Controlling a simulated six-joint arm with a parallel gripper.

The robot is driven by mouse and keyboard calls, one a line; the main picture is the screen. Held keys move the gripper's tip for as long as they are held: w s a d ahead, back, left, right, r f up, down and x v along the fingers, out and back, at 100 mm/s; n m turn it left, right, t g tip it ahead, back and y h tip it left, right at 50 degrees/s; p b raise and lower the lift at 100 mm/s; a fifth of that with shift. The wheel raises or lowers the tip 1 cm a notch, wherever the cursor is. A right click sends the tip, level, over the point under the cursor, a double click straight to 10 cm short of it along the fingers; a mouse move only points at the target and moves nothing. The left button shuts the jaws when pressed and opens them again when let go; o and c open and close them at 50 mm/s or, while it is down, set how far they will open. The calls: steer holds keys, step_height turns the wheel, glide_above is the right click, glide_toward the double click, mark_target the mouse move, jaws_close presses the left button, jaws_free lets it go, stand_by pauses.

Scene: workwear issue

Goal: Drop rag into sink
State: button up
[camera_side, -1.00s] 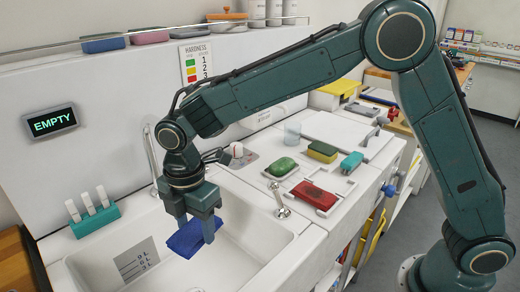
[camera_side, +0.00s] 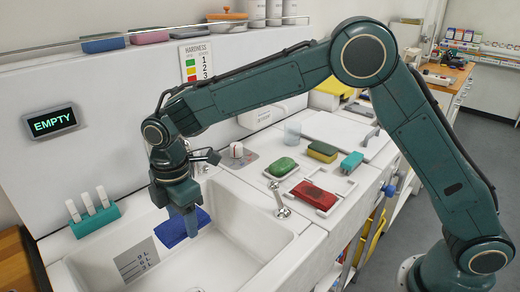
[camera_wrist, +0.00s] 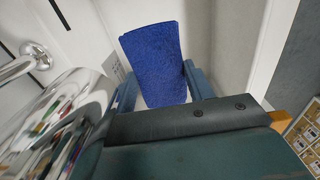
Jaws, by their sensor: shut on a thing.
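The blue rag (camera_side: 172,231) is held by my gripper (camera_side: 190,222) over the sink. In the wrist view the rag (camera_wrist: 156,62) sits between the two fingers of my gripper (camera_wrist: 158,88), which are shut on it. The white sink (camera_side: 262,243) lies around and below the rag, with volume marks on its inner wall. The rag looks raised above the sink floor, but the exact gap is hard to tell.
A chrome tap (camera_wrist: 60,120) fills the left of the wrist view, close to my gripper. A sign reads EMPTY (camera_side: 52,122). A teal holder (camera_side: 95,220) stands on the sink's left rim. Red (camera_side: 313,195) and green (camera_side: 284,166) items lie on the counter at right.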

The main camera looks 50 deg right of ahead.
steer(key=shift+f, duration=2.4)
steer(key=o, duration=1.1)
steer(key=shift+c, duration=0.2)
steer(key=shift+r, duration=0.15)
step_height(320, 180, up, 14)
steer(key=shift+f, duration=0.2)
